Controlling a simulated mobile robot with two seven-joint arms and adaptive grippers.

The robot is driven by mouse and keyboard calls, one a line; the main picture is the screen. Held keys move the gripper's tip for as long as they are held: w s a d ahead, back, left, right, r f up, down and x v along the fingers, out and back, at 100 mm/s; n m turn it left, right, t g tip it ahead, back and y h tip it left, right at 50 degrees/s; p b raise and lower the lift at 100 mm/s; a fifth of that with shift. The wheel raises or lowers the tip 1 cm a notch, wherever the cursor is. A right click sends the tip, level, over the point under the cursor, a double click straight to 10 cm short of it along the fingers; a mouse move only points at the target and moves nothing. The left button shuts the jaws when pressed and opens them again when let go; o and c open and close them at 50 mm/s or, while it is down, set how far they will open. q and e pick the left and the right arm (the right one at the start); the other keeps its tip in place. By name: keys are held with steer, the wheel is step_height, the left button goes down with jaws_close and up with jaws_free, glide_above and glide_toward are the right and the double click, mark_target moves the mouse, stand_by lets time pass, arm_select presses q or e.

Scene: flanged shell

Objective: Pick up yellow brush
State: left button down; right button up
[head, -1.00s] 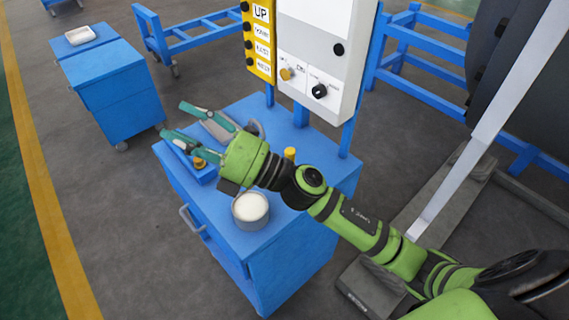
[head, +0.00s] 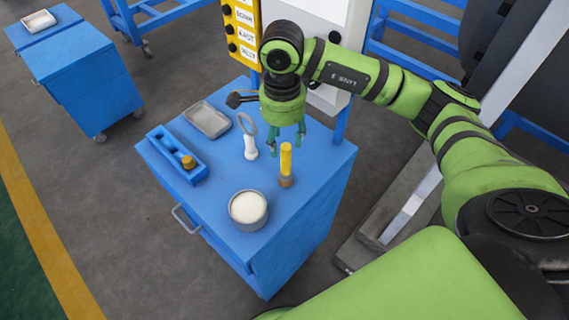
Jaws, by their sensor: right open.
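The yellow brush (head: 286,160) stands upright on the blue cabinet top, with a yellow handle above a brown lower end. My right gripper (head: 285,136) points down from above. I cannot tell the exact gap between the fingers and the handle. My left gripper is not in view.
A control panel (head: 310,15) rises behind.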

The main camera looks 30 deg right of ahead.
mark_target(286, 147)
steer(key=f+p, duration=0.1)
steer(key=f, duration=0.2)
steer(key=f+p, duration=0.1)
steer(key=shift+s+d+f+p, duration=0.1)
steer(key=shift+d+f+p, duration=0.15)
steer(key=shift+d+p, duration=0.1)
steer(key=shift+f, duration=0.35)
jaws_close()
